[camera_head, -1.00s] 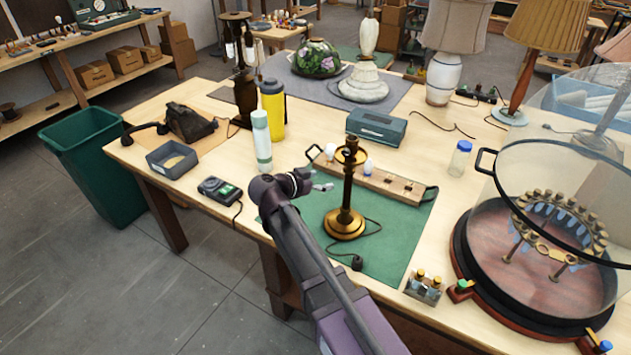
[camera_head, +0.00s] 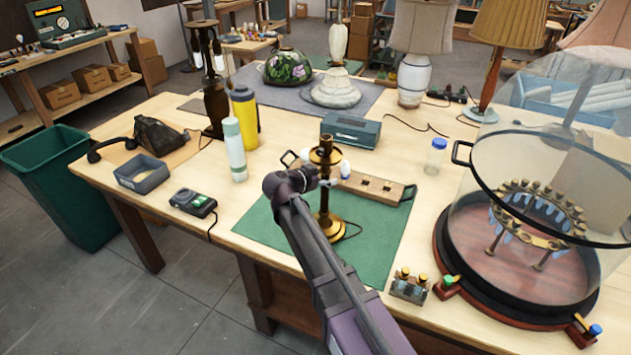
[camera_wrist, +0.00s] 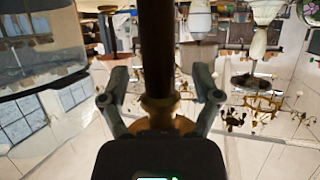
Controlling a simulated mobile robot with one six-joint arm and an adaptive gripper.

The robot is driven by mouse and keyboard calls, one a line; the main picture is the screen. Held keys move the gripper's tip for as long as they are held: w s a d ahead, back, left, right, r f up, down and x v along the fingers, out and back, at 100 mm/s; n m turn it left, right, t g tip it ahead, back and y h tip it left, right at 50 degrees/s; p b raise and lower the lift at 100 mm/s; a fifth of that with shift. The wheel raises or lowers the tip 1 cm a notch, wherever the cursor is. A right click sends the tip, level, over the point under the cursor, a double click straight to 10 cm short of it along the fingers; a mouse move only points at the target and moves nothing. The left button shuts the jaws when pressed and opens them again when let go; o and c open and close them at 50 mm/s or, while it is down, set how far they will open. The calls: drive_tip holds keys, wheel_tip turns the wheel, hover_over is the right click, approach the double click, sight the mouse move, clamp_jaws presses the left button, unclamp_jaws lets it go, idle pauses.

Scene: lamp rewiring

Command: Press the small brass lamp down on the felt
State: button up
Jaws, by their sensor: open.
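The small brass lamp (camera_head: 325,204) stands upright on the green felt (camera_head: 376,236), with a dark turned stem and a brass base partly hidden behind my arm. My gripper (camera_head: 326,183) is at the upper part of the stem, coming from the left front. In the wrist view, my gripper (camera_wrist: 161,88) is open, one finger on each side of the lamp's dark stem (camera_wrist: 157,50), with gaps showing on both sides. A brass part of the lamp shows low between the fingers. Whether anything touches the stem is unclear.
A wooden bulb tester strip (camera_head: 370,186) with white bulbs lies close behind the lamp. A glass-domed round case (camera_head: 452,262) stands at right. A small terminal block (camera_head: 408,287) sits at the front edge. A pale bottle (camera_head: 235,152) and a black meter (camera_head: 193,203) are at left.

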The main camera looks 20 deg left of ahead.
drive_tip(key=shift+w+d+f, duration=0.1)
drive_tip(key=shift+w+d, duration=0.05)
drive_tip(key=shift+w, duration=0.15)
clamp_jaws()
drive_tip(key=c, duration=0.7)
unclamp_jaws()
clamp_jaws()
drive_tip(key=shift+s+f, duration=0.15)
idle(0.3)
idle(0.9)
drive_tip(key=o, duration=0.7)
unclamp_jaws()
drive_tip(key=shift+c, duration=0.2)
